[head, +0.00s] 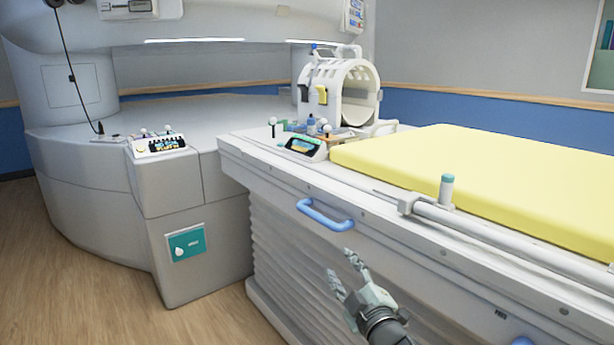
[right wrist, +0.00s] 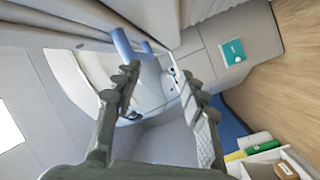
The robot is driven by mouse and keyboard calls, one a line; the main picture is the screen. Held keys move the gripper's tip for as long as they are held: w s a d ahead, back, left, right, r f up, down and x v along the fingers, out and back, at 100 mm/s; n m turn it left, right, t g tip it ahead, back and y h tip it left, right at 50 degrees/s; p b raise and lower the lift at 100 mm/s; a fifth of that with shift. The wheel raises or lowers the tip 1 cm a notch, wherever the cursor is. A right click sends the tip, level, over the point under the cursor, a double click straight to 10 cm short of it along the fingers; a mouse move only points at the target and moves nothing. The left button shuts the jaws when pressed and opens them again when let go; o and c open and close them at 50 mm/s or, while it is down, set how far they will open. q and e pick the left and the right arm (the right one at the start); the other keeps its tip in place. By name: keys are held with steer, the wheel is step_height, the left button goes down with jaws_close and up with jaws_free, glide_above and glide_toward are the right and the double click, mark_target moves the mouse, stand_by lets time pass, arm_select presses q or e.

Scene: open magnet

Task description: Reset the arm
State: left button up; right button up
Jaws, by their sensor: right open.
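My right gripper (head: 343,278) is in the lower middle of the head view, in front of the patient table's side. Its fingers are spread, open and empty. In the right wrist view the two fingers (right wrist: 160,82) stand apart with nothing between them. The blue handle (head: 325,215) on the table side is above and left of the gripper in the head view, apart from it. A blue handle also shows beyond the fingertips in the right wrist view (right wrist: 124,45). My left gripper is in neither view.
The patient table (head: 300,180) carries a yellow mattress (head: 480,180), a rail (head: 490,235) and a white ring-shaped coil (head: 305,95). The magnet base (head: 90,185) with a teal panel (head: 187,243) stands at left. Wooden floor (head: 60,290) is clear at lower left.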

steer(key=s+d+f+m+g+h, duration=0.35)
steer(key=s+d+f, duration=0.25)
steer(key=f, duration=0.5)
steer(key=s+d+f+m+g+h, duration=0.2)
steer(key=s+d+f+m+g, duration=0.25)
steer(key=f, duration=0.55)
steer(key=s+d+f+m+g, duration=0.1)
steer(key=s+d+f+g, duration=0.1)
steer(key=s, duration=0.6)
steer(key=s+d+f+m+g, duration=0.1)
steer(key=s+d+f+g, duration=0.1)
steer(key=s+f, duration=0.5)
steer(key=s+d+f+m+g, duration=0.2)
steer(key=s+d+f, duration=0.2)
steer(key=s, duration=0.7)
steer(key=shift+s+d+f+h, duration=0.2)
steer(key=shift+d+f+h, duration=0.1)
steer(key=shift+f+h, duration=0.2)
